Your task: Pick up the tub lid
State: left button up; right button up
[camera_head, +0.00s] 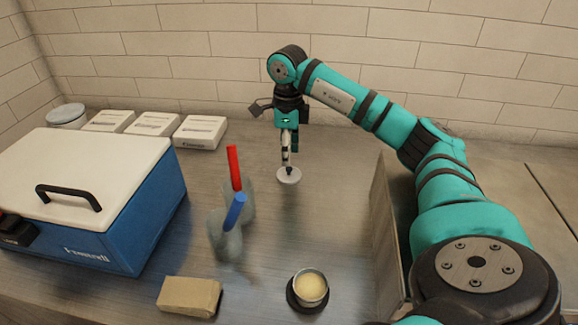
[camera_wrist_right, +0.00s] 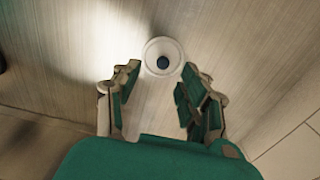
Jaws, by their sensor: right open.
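The tub lid (camera_head: 288,176) is a small white disc with a dark knob, lying on the counter in the middle of the head view. In the right wrist view it shows as a white round lid (camera_wrist_right: 152,50) with a dark blue knob, near the fingertips. My right gripper (camera_head: 287,158) points down just above the lid; its open fingers (camera_wrist_right: 162,80) are apart with nothing held between them. I cannot tell whether a fingertip touches the knob. A small open tub (camera_head: 322,290) with pale yellow contents stands on a dark round base at the front. My left gripper is not in view.
A blue cooler (camera_head: 155,215) with a white top stands at left. White boxes (camera_head: 200,132) and a round white container (camera_head: 67,116) line the back.

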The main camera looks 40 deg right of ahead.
aim_at(289, 172)
jog(key=f, duration=0.3)
jog(key=f+p, duration=0.1)
jog(key=f, duration=0.1)
jog(key=shift+d, duration=0.25)
jog(key=c, duration=0.9)
